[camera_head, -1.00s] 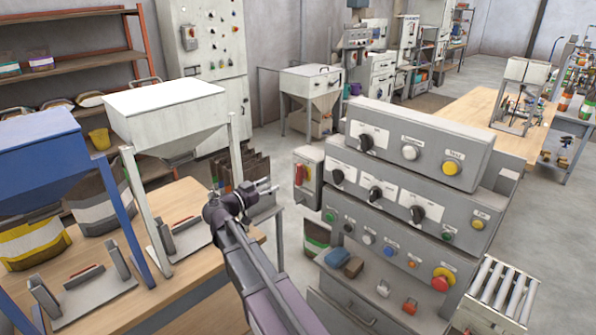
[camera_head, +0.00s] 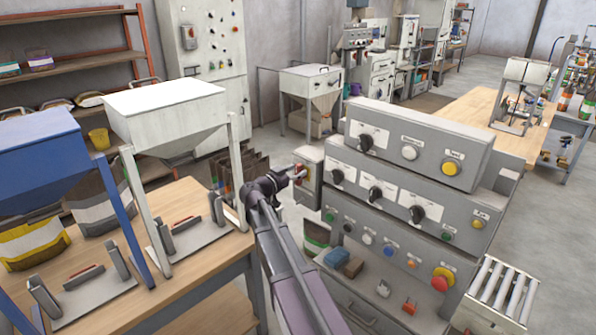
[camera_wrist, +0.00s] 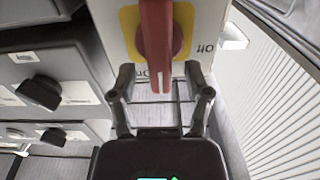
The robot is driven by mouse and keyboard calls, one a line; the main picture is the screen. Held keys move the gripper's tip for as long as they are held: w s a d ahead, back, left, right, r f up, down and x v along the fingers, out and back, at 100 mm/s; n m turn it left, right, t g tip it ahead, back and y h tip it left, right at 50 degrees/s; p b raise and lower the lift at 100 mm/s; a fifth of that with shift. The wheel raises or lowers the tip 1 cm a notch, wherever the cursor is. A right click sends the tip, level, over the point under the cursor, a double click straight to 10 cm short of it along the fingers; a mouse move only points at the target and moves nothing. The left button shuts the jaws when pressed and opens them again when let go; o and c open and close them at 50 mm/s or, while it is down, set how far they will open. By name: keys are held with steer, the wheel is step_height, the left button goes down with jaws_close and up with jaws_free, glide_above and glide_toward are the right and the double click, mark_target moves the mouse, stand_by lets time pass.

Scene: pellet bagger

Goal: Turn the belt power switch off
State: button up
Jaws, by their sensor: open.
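The belt power switch is a grey box (camera_head: 311,163) on the left side of the control console. In the wrist view its red handle (camera_wrist: 160,45) stands on a yellow plate (camera_wrist: 131,22). The handle's end points at a partly hidden label, likely ON; an OFF label (camera_wrist: 206,47) lies off to the side, upside down in this view. My gripper (camera_wrist: 160,84) is open, one finger on each side of the handle's end, with gaps visible. In the head view my gripper (camera_head: 292,175) is at the box's left side, partly covering the handle. I cannot tell how deep the handle sits between the fingers.
The console (camera_head: 410,190) with several knobs and buttons stands right of the switch. A wooden bench (camera_head: 190,270) with a white hopper (camera_head: 165,110) is to the left. Dark bags (camera_head: 252,172) stand behind my gripper. A ribbed light panel (camera_wrist: 275,100) is at right in the wrist view.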

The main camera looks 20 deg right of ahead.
steer(key=shift+w+d, duration=0.15)
steer(key=shift+d, duration=0.3)
jaws_close()
